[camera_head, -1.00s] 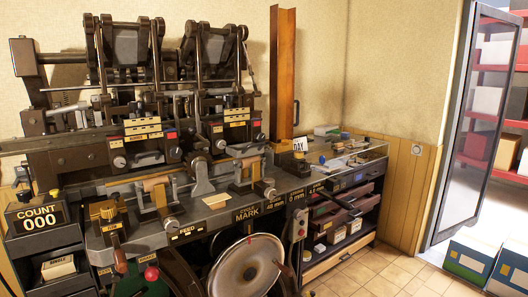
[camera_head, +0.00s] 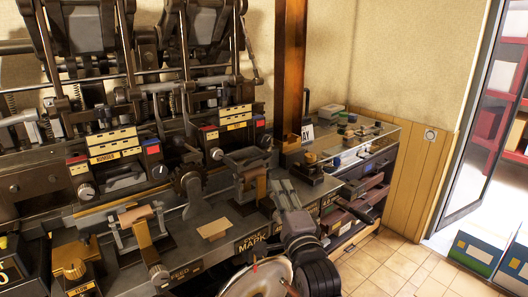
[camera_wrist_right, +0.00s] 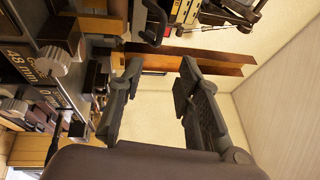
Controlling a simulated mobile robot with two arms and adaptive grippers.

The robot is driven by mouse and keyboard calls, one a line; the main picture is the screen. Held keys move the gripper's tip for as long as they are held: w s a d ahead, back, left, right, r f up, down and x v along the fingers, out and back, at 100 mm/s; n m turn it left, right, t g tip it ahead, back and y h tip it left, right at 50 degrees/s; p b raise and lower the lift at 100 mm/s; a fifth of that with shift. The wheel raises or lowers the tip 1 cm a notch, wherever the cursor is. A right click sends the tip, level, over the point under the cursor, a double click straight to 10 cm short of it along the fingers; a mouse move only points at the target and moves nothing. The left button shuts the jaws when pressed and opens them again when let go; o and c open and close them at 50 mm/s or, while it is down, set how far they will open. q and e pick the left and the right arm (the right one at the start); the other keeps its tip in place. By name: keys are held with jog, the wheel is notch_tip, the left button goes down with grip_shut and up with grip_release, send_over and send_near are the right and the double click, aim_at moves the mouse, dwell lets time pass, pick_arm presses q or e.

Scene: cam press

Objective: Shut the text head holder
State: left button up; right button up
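I read no text head label, so I cannot tell for sure which is the text head holder. The right one is raised and tilted, with a grey frame behind its brown part. My right gripper (camera_head: 284,194) is just right of this right holder, apart from it as far as I can see. In the right wrist view it is open (camera_wrist_right: 162,72), with nothing between its fingers. My left gripper is not in view.
The press's upper mechanism (camera_head: 120,150) rises behind the ledge. A tall brown metal column (camera_head: 290,70) stands behind my right gripper. A glass-topped cabinet (camera_head: 375,140) with open drawers stands at the right. Tiled floor (camera_head: 400,265) is free at the lower right.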

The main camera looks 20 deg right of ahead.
aim_at(264, 157)
jog(key=w+r+p, duration=0.1)
jog(key=w, duration=0.4)
jog(key=w+p, duration=0.1)
jog(key=w, duration=0.4)
jog(key=w+d+r+p, duration=0.1)
jog(key=w, duration=0.5)
jog(key=shift+w+r+p, duration=0.1)
jog(key=shift+r+p, duration=0.25)
jog(key=shift+p, duration=0.05)
jog(key=shift+w, duration=0.6)
grip_shut()
